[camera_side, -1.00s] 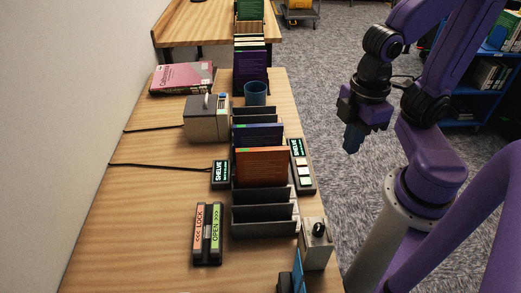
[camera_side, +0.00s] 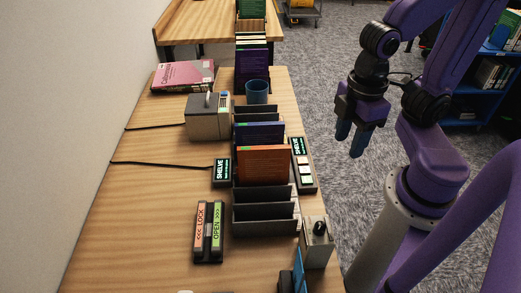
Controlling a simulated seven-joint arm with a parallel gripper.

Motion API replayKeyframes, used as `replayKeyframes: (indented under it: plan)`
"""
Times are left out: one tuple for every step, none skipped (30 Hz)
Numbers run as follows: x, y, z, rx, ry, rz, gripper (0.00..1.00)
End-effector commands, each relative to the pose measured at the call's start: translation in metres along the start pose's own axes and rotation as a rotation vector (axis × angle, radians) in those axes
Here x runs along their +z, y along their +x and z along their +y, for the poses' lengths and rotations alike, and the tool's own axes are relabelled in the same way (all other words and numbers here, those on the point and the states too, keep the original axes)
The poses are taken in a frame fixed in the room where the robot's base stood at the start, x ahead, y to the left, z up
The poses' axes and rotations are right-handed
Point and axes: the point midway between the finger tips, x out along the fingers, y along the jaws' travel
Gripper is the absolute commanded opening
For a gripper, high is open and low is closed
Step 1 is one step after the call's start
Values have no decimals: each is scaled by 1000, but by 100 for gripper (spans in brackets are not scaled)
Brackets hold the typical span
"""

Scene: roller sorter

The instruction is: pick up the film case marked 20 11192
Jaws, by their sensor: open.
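An orange case (camera_side: 264,164) stands upright in a grey slotted rack (camera_side: 264,218) on the wooden table. A blue-purple case (camera_side: 258,133) stands in the slot behind it. More dark purple cases (camera_side: 252,66) stand in a row at the far end. The marking 20 11192 cannot be read on any case in this view, so I cannot tell which one bears it. My gripper (camera_side: 351,142) hangs in the air to the right of the table, fingers pointing down. It is open and empty, apart from the rack and cases.
A blue cup (camera_side: 257,92) and a grey box device (camera_side: 208,119) stand behind the rack. SHELVE signs (camera_side: 221,173) flank it, with a LOCK/OPEN panel (camera_side: 208,235) at front left and a knobbed box (camera_side: 317,243) at front right. Pink book (camera_side: 184,75) at back left. The left tabletop is mostly clear.

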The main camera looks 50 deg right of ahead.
Motion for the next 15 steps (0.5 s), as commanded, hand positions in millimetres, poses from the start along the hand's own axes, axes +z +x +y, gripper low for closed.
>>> replayKeyframes:
  plan:
    - [-6,-1,5,1,11,-1,46]
    - [-10,-2,9,1,17,-2,46]
    - [-15,-3,15,2,27,-2,46]
    - [-20,-4,20,3,36,-3,46]
    - [-25,-4,26,3,43,-4,46]
    - [-31,-6,33,4,55,-4,46]
    - [-35,-6,39,4,63,-6,46]
    - [-40,-8,45,5,71,-7,46]
    - [-45,-9,52,5,82,-9,46]
    - [-49,-9,58,5,89,-10,46]
    - [-53,-10,64,6,97,-11,46]
    - [-58,-11,72,6,107,-11,46]
    - [-62,-12,78,7,115,-12,46]
    - [-65,-13,84,7,123,-13,46]
    - [-70,-14,93,7,134,-13,46]
